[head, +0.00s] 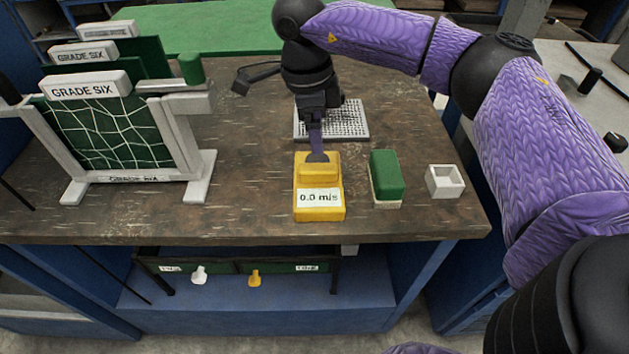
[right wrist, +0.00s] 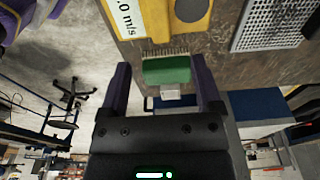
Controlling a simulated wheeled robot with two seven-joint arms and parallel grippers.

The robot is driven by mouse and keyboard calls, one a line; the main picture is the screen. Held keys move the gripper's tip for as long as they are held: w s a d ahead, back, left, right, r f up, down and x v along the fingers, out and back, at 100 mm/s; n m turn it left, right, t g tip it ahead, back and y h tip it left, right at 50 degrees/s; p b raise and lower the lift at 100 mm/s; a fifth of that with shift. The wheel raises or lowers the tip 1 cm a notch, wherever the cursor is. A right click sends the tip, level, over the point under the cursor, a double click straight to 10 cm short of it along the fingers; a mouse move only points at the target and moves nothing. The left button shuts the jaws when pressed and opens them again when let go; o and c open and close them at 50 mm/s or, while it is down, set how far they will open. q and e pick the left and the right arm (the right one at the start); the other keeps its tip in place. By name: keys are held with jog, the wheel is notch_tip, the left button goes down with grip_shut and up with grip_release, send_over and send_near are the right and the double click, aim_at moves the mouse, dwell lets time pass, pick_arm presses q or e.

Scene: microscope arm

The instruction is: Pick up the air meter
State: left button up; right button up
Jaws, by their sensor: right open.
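The air meter (head: 305,211) is a yellow block with a white label reading "0.0 m/s" and a dark round part on its upper half. It lies on the brown worktop near the front edge. My right gripper (head: 317,150) points down at its upper end, overlapping it in the head view; contact cannot be told there. In the right wrist view the fingers of the gripper (right wrist: 162,75) are apart with nothing held between them. The air meter (right wrist: 160,17) shows beyond the fingertips at the top, partly cut off. My left gripper is not in view.
A green-topped brush (head: 386,173) and a small white open box (head: 445,181) stand right of the meter. A white perforated plate (head: 350,120) lies behind it. White frames with green netting (head: 110,135) stand at left. The worktop between frames and meter is clear.

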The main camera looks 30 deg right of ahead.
aim_at(319, 167)
jog(key=f+b, duration=0.1)
jog(key=f, duration=0.5)
jog(key=f+b, duration=0.1)
jog(key=f, duration=0.2)
jog(key=shift+s+d+f+b, duration=0.15)
jog(key=shift+d+f+b, duration=0.1)
jog(key=shift+d+b, duration=0.1)
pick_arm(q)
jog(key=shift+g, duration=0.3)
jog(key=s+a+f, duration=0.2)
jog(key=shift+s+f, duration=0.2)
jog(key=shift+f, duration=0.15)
pick_arm(e)
jog(key=shift+a+r, duration=0.1)
jog(key=shift+c, duration=0.3)
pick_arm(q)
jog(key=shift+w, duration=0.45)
pick_arm(e)
grip_shut()
